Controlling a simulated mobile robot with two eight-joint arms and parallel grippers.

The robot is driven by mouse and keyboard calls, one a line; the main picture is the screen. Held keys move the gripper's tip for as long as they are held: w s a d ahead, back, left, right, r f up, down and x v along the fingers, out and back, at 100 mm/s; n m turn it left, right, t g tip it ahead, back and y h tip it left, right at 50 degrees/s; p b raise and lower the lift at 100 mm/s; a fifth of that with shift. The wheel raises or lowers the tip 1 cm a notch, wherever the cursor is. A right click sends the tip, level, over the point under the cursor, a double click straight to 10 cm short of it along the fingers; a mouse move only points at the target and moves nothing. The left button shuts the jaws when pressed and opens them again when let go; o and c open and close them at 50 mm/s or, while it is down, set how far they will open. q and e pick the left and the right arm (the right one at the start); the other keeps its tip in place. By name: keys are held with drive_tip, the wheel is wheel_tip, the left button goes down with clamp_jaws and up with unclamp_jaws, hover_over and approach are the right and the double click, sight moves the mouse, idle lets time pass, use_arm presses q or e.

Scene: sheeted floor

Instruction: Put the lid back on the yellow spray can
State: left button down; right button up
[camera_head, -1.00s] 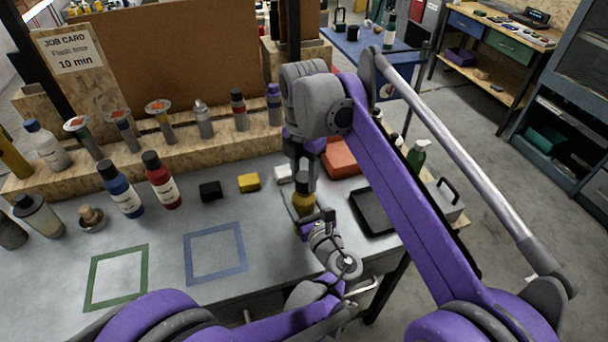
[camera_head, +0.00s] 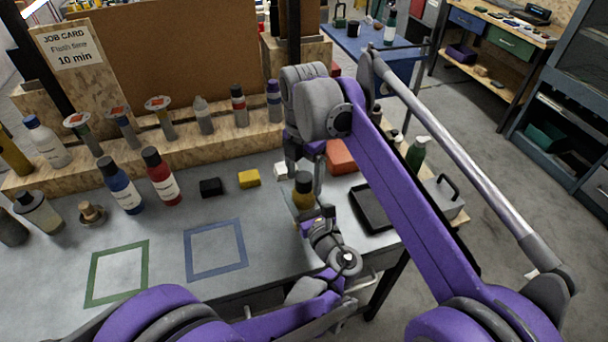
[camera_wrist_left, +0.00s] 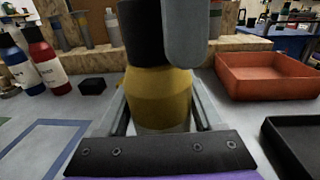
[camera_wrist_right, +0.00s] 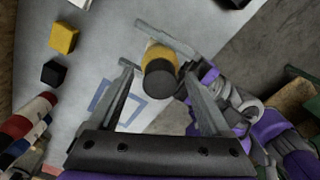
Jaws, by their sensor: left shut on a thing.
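The yellow spray can (camera_head: 303,199) stands upright near the table's front edge; its yellow body also shows in the left wrist view (camera_wrist_left: 158,95). My left gripper (camera_head: 315,214) is shut on its body. The black lid (camera_wrist_left: 143,35) sits on top of the can, with no clear gap between them; its round top shows in the right wrist view (camera_wrist_right: 160,75). My right gripper (camera_wrist_right: 158,82) is open, pointing down over the can, with its fingers apart on either side of the lid. One of its grey fingers covers part of the lid in the left wrist view.
A black tray (camera_head: 365,207) and a red tray (camera_wrist_left: 262,76) are right of the can. A white block (camera_head: 281,169), a yellow block (camera_head: 249,179) and a black block (camera_head: 211,187) lie to the left. Blue (camera_head: 215,273) and green (camera_head: 93,277) taped squares are bare.

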sight(308, 208)
drive_tip(key=shift+r, duration=0.1)
wheel_tip(308, 208, up, 12)
idle(0.7)
use_arm(q)
unclamp_jaws()
drive_tip(key=shift+s, duration=0.1)
drive_tip(key=b+v, duration=0.1)
drive_tip(key=v, duration=0.9)
drive_tip(key=shift+s+d, duration=0.2)
drive_tip(key=shift+s, duration=0.1)
use_arm(e)
drive_tip(key=shift+f, duration=0.7)
